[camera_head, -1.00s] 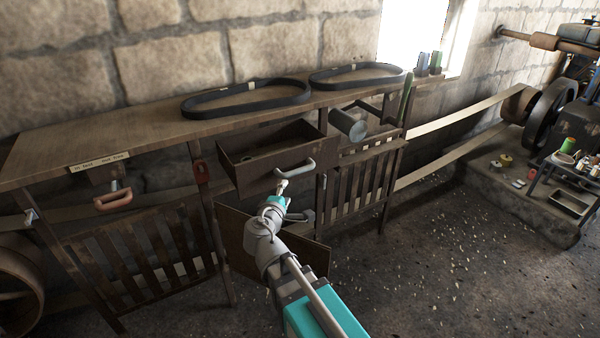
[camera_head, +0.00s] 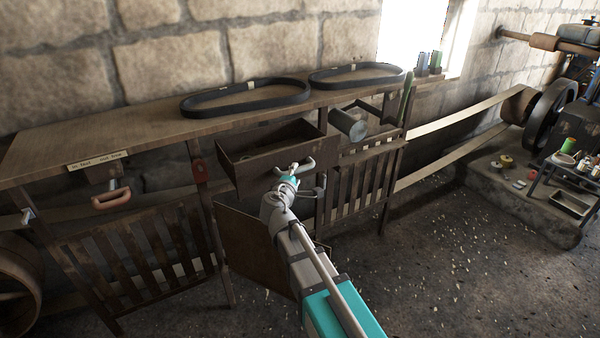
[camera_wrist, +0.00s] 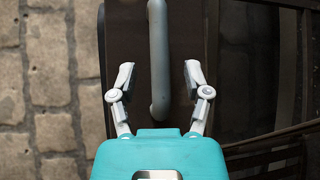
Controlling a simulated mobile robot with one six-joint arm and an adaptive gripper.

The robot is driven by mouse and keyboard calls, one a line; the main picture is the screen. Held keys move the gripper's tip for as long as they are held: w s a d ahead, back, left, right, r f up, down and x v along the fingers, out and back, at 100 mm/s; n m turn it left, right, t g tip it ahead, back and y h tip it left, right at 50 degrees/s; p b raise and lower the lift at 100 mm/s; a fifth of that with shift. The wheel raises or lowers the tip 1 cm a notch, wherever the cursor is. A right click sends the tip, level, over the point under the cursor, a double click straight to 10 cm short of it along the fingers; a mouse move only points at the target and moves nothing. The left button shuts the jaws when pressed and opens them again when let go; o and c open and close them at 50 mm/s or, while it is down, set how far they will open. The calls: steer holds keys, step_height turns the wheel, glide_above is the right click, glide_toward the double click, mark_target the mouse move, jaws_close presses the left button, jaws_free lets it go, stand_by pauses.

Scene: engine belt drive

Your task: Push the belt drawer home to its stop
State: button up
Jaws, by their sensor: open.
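The belt drawer (camera_head: 258,174) is a dark brown wooden box under the bench top, standing pulled out with its open top showing. Its pale curved handle (camera_head: 308,165) is on the drawer front, toward the right. My gripper (camera_head: 292,170) is right at the front of the drawer, by the handle. In the wrist view, the handle (camera_wrist: 158,50) passes between the two spread fingers of my gripper (camera_wrist: 159,76), with a gap on each side. The gripper is open and holds nothing. The drawer's far end and its stop are hidden.
Two black belts (camera_head: 247,108) lie on the bench top (camera_head: 120,147). A grey cylinder (camera_head: 349,124) juts out right of the drawer. An orange-brown handle (camera_head: 111,199) is at left. A brown panel (camera_head: 247,245) stands below the drawer.

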mark_target(297, 172)
steer(key=shift+x, duration=1.75)
